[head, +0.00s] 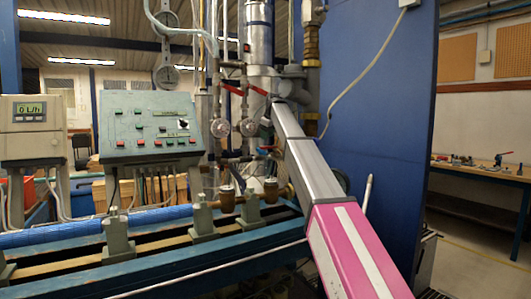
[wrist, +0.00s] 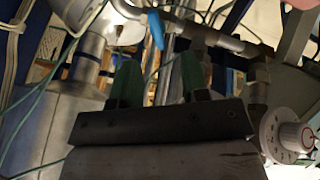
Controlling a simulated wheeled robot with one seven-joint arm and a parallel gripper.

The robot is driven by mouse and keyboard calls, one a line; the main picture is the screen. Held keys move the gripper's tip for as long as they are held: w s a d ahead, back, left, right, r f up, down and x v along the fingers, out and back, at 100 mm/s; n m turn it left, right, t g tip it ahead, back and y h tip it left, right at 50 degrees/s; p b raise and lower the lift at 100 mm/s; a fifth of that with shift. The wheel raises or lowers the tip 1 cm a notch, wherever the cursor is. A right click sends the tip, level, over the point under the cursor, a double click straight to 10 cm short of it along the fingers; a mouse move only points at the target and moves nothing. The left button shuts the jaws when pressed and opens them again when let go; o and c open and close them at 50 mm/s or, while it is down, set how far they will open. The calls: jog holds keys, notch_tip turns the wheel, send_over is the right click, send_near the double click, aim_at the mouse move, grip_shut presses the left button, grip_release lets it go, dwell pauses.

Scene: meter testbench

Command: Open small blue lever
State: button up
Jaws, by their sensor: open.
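In the wrist view a blue lever (wrist: 155,30) hangs from a pipe at the top, slightly left of centre. My gripper (wrist: 160,75) shows there with two green fingers spread apart and nothing held between them. The blue lever is beyond the fingertips, roughly in line with the gap, and looks apart from them. In the head view my gripper is hard to make out against the pipes.
Red levers (head: 258,90) and round meters (head: 248,127) crowd the pipes around the blue lever. A green control panel (head: 150,129) stands to the left. A blue wall panel (head: 385,120) rises right of my arm. Thin hoses cross the wrist view.

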aim_at(263, 151)
jog(key=shift+n, duration=0.4)
jog(key=x, duration=0.7)
jog(key=w+x, duration=0.1)
jog(key=x, duration=0.3)
jog(key=shift+s+r, duration=0.1)
jog(key=shift+r, duration=0.1)
jog(key=shift+c, duration=0.3)
grip_shut()
